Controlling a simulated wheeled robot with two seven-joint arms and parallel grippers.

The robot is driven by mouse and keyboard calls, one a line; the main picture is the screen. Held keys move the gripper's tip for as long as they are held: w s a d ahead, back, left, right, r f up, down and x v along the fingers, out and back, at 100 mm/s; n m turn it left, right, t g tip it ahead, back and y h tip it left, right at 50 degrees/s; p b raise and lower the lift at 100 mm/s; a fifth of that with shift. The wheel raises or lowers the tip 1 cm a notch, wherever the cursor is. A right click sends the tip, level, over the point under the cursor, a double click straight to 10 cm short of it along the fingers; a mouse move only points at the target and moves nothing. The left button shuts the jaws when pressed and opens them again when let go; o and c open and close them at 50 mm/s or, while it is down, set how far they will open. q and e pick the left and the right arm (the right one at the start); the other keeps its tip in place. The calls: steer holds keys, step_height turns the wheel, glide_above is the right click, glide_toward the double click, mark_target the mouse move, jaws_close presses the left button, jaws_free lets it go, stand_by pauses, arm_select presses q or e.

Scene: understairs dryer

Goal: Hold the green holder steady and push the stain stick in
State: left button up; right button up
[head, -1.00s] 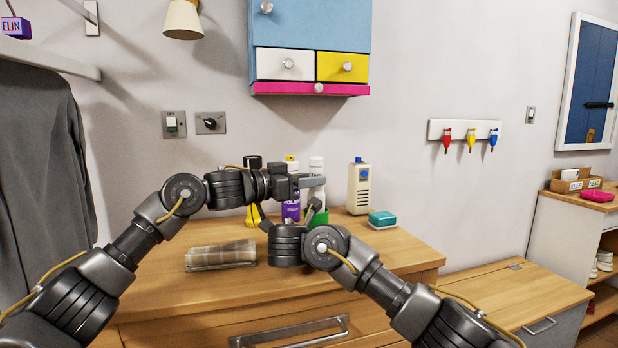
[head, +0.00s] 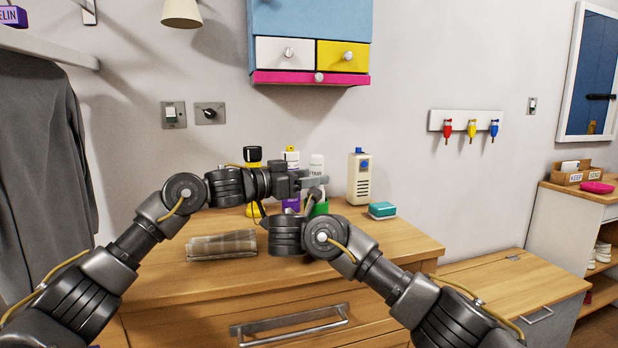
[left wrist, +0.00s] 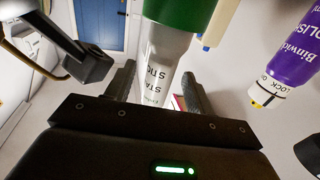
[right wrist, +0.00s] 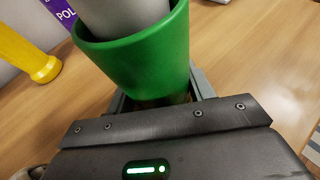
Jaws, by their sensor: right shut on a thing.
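The green holder (head: 319,209) stands on the wooden chest top, partly hidden by my arms. My right gripper (right wrist: 163,98) is shut on it, low on its wall. The stain stick (head: 316,166), a pale grey-white tube with dark lettering, is in the holder's mouth and sticks up out of it. It fills the mouth in the right wrist view (right wrist: 120,14); how deep it sits is hidden. My left gripper (left wrist: 160,85) is open, with its fingers on either side of the stick (left wrist: 160,70) and gaps showing between.
A cream box-shaped container (head: 359,178) and a teal-and-white block (head: 382,211) stand to the right. A folded cloth (head: 221,245) lies at front left.

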arm_select(q)
steer(key=v, duration=1.2)
arm_select(e)
steer(key=o, duration=1.1)
steer(key=shift+o, duration=0.2)
steer(key=shift+s, duration=0.1)
steer(key=v, duration=1.1)
steer(key=shift+s+a+r, duration=0.1)
steer(key=shift+s+a, duration=0.05)
steer(key=shift+s, duration=0.2)
step_height(320, 180, up, 2)
steer(key=shift+r+p, duration=0.15)
steer(key=shift+p, duration=0.95)
arm_select(q)
steer(key=v, duration=0.9)
